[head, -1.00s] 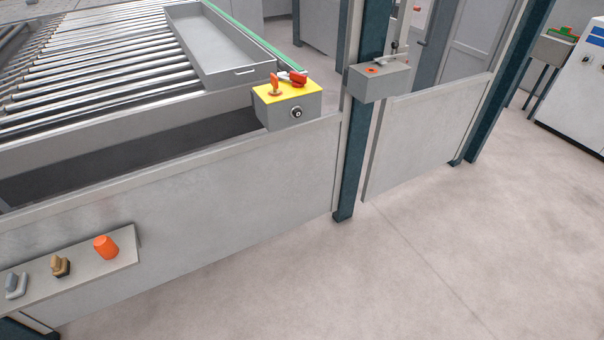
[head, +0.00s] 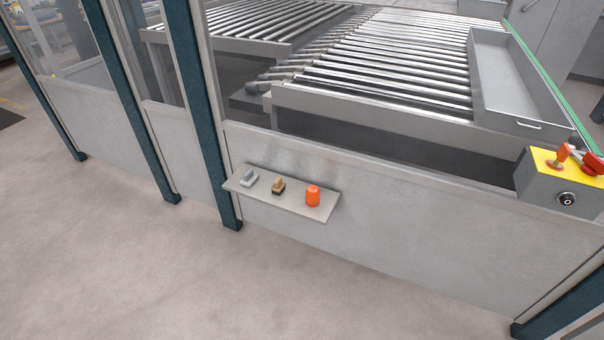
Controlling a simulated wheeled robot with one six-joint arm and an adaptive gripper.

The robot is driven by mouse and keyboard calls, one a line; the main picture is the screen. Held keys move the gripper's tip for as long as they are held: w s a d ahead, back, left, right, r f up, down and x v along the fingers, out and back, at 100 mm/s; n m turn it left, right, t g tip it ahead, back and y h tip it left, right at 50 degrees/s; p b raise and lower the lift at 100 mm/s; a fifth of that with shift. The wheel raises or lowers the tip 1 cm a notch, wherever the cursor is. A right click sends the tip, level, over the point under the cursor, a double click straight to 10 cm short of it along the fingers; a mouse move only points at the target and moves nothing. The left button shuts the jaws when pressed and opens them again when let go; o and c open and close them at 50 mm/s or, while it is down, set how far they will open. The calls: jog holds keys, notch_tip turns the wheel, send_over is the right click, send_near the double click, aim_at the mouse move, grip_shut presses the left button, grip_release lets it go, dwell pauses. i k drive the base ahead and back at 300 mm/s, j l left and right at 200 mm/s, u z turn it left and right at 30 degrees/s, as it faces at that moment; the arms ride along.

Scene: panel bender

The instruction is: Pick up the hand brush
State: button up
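A small shelf (head: 294,205) is fixed to the outside of the grey panel wall. Several small things stand on it. A tan and black item (head: 278,186) in the middle looks like a small hand brush, though it is too small to be sure. A grey item (head: 249,178) with a raised grip sits at the shelf's left; it could also be a brush or a tool. An orange cup-shaped item (head: 313,196) stands at the right. All are apart from each other. My gripper is not in view.
A roller table (head: 390,70) with a grey tray (head: 515,85) lies behind the panel wall (head: 400,225). A yellow-topped control box (head: 562,180) sits at the right. Dark posts (head: 205,110) stand at the left. The floor (head: 200,280) in front is clear.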

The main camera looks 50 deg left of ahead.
aim_at(278, 187)
jog(key=u, duration=1.55)
